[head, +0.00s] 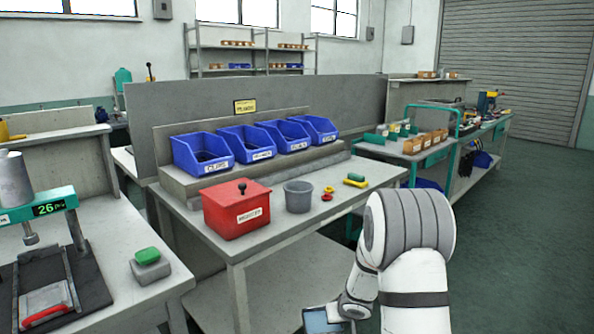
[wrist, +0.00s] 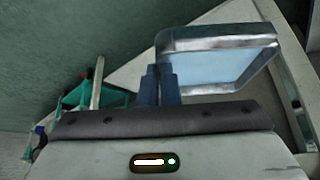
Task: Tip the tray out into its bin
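The tray (wrist: 218,42) has a metallic rim and a pale blue face in the wrist view. My gripper (wrist: 162,84) has its two dark blue fingers close together on the tray's near left corner. The tray also shows at the bottom of the head view (head: 322,319), partly cut off, in front of the table and below its top. No contents can be made out on it. Several blue bins (head: 203,153) stand in a row on a raised ledge at the back of the table, with labels at their fronts; one seems to read CLIPS.
A red lidded box (head: 236,211), a grey cup (head: 298,197) and small red and yellow parts (head: 328,193) stand on the table (head: 280,230) before the bins. A press bench (head: 120,285) is at left. Open floor (head: 510,240) lies right.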

